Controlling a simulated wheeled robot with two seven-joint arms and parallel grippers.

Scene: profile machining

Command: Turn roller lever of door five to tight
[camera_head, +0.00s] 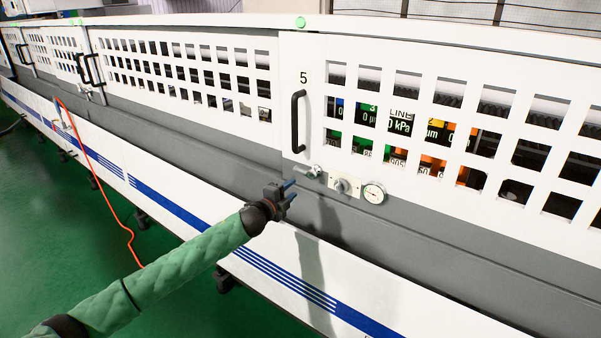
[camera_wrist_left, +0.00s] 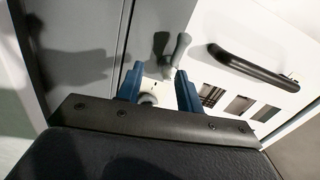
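Door five (camera_head: 315,75) is a white perforated panel marked "5", with a black bar handle (camera_head: 298,120), and it looks closed. The roller lever (camera_head: 309,172) is a small grey lever on the strip below the handle. In the left wrist view the lever (camera_wrist_left: 179,48) shows beyond the fingertips, a little right of the gap's middle. My left gripper (camera_head: 289,190) is close to the lever, below and left of it in the head view. Its blue fingers (camera_wrist_left: 160,82) are apart with nothing held between them. I cannot see my right gripper.
A round knob (camera_head: 344,186) on a small plate and a dial gauge (camera_head: 374,193) are right of the lever. The black handle (camera_wrist_left: 252,68) also shows in the left wrist view. A grey ledge (camera_head: 420,250) runs along the machine below the doors.

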